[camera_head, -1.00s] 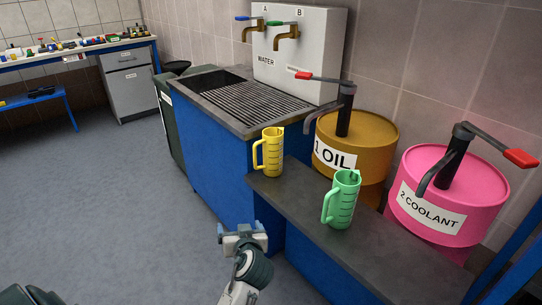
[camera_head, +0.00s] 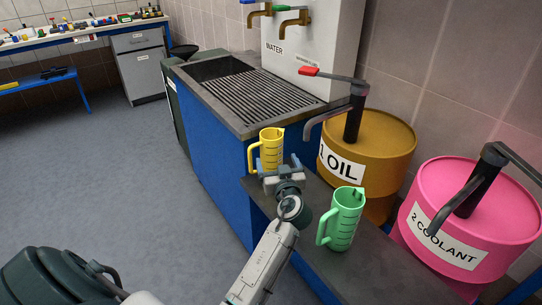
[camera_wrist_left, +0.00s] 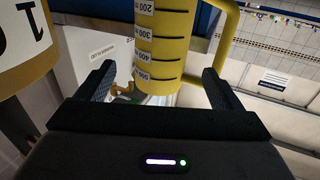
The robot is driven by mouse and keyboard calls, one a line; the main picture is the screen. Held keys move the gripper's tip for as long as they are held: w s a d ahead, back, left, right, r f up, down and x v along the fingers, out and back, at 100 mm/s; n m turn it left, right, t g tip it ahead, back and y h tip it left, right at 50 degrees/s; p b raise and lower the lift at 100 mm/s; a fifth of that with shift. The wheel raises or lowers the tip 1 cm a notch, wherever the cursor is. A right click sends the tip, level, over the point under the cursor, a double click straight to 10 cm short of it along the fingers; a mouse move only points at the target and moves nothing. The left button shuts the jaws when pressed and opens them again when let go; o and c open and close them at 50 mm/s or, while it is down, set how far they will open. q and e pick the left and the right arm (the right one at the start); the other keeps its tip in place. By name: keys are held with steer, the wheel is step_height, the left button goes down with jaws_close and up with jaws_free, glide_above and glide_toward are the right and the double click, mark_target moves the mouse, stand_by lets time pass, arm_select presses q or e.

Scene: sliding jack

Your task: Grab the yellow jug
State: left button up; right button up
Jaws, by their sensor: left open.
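The yellow jug (camera_head: 270,148), with dark measuring marks and a handle on its left side, stands upright on the corner of the dark grey ledge in the head view. My left gripper (camera_head: 278,166) is open in front of the jug and overlaps its lower part. In the left wrist view the yellow jug (camera_wrist_left: 163,48) fills the upper middle, with its handle on the right. The open left fingers (camera_wrist_left: 158,80) lie to either side of it in that picture. I cannot tell whether they touch it. My right gripper is not in view.
A green jug (camera_head: 343,220) stands on the ledge (camera_head: 375,268), close to the right of my left arm. Behind are the oil drum (camera_head: 395,140) and the pink coolant drum (camera_head: 470,215). A sink with a grate (camera_head: 245,95) lies beyond. The floor at left is clear.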

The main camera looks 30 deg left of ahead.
mark_target(274, 155)
arm_select(q)
steer(key=x, duration=0.2)
steer(key=shift+w+a, duration=0.2)
steer(key=shift+a, duration=0.1)
steer(key=x, duration=0.1)
steer(key=p+x, duration=0.1)
steer(key=x, duration=0.2)
steer(key=shift+f+p, duration=0.3)
steer(key=shift+p, duration=0.1)
steer(key=shift+w+a+f, duration=0.15)
steer(key=shift+w+a, duration=0.25)
steer(key=c, duration=1.1)
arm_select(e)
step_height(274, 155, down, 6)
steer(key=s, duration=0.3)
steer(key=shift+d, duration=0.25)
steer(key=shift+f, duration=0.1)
